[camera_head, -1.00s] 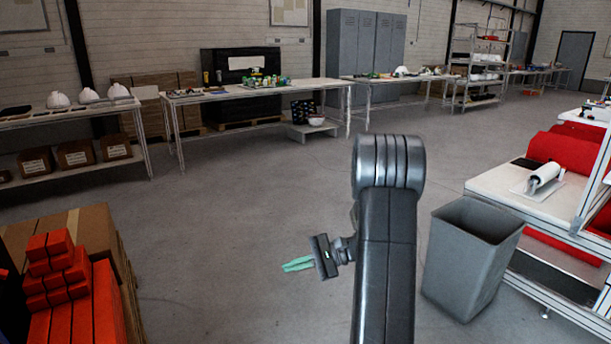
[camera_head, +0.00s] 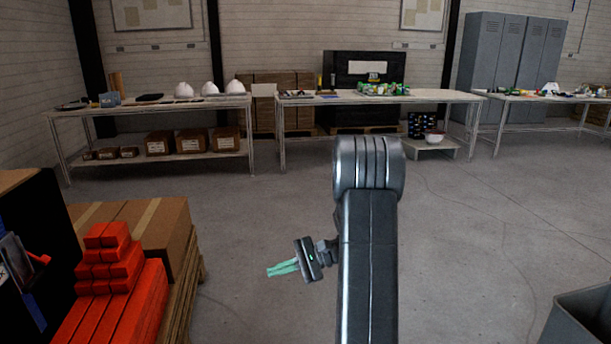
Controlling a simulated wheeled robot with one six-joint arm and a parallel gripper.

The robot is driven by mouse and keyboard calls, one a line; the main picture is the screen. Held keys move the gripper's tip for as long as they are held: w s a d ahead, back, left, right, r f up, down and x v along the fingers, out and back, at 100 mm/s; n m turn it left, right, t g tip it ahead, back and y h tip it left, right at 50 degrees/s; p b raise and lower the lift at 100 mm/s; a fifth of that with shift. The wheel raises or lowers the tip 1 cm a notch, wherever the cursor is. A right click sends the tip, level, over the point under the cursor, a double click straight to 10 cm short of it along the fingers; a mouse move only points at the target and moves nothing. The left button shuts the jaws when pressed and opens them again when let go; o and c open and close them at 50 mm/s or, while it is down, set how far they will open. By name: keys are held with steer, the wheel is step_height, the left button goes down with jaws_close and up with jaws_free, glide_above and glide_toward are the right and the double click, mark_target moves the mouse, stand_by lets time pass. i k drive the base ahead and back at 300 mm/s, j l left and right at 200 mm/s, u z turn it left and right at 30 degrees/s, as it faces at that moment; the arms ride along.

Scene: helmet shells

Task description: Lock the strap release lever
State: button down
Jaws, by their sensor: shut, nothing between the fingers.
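My gripper (camera_head: 269,270) has pale green fingers, shut and empty, pointing left over the open floor. It touches nothing. I cannot make out the strap release lever for certain. At the left edge, a dark case or panel (camera_head: 30,225) carries a grey and red fitting (camera_head: 25,262) that looks like a handle or lever; its position is too unclear to tell. Several white helmet shells (camera_head: 184,90) sit on the far left table, well away from my gripper.
Red boxes (camera_head: 110,300) and a cardboard carton (camera_head: 160,225) on a pallet stand at the left front. A grey bin (camera_head: 585,315) is at the lower right corner. Tables (camera_head: 400,97) line the back wall; lockers (camera_head: 510,55) stand behind. The middle floor is clear.

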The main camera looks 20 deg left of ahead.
mark_target(45, 258)
steer(key=i+j+u, duration=0.2)
steer(key=i+u, duration=0.8)
steer(key=i+l+u, duration=0.25)
steer(key=i+u, duration=0.2)
steer(key=i, duration=0.15)
steer(key=i+j+u, duration=0.15)
steer(key=i+u, duration=0.2)
steer(key=i+j+u, duration=0.1)
steer(key=i+u, duration=0.15)
steer(key=u, duration=0.15)
steer(key=i+u, duration=0.35)
steer(key=k+l, duration=0.05)
